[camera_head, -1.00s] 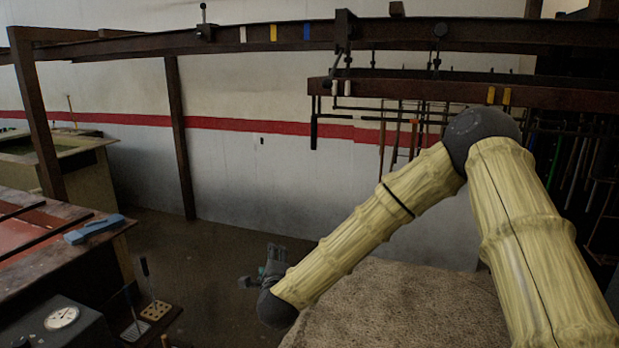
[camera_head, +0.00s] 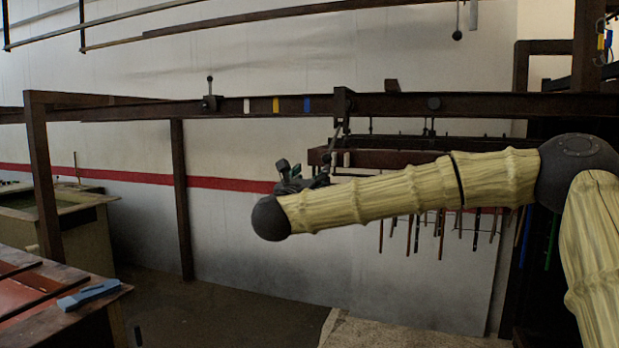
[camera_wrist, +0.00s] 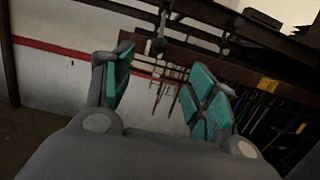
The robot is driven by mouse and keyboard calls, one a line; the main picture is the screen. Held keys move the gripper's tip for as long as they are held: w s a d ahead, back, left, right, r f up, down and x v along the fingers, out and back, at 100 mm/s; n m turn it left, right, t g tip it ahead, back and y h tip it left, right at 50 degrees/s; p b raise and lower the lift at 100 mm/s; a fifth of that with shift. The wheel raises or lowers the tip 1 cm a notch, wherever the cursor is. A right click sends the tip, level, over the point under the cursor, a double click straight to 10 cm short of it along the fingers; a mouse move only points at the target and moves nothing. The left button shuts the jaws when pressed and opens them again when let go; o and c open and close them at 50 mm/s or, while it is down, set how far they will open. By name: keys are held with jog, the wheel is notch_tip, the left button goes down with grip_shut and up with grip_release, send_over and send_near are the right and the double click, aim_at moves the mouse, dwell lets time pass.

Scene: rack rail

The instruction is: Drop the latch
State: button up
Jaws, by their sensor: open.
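My gripper (camera_head: 300,176) is raised in front of the wall, just below the overhead rail (camera_head: 230,104) and near the left end of the lower hanging beam (camera_head: 380,157). In the wrist view my gripper (camera_wrist: 160,78) is open, its teal-padded fingers apart with nothing held. A dark bracket (camera_head: 342,104) with linkage hangs at the rail joint, just above my gripper; it may be the latch, but I cannot tell for sure. My gripper and forearm hide part of the linkage.
A small knobbed lever (camera_head: 209,98) stands on the rail, left of white, yellow and blue marks. Several rods (camera_head: 441,233) hang under the lower beam. A dark post (camera_head: 181,200) supports the rail. A bench with a blue object (camera_head: 88,294) is at lower left.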

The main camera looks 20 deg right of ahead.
jog(key=p, duration=0.6)
send_near(325, 161)
jog(key=x, duration=0.4)
jog(key=shift+w+d, duration=0.35)
jog(key=shift+w, duration=0.15)
jog(key=shift+b+x, duration=0.65)
jog(key=shift+x, duration=1.85)
jog(key=shift+r, duration=0.15)
jog(key=c, duration=0.9)
jog(key=shift+c, duration=0.2)
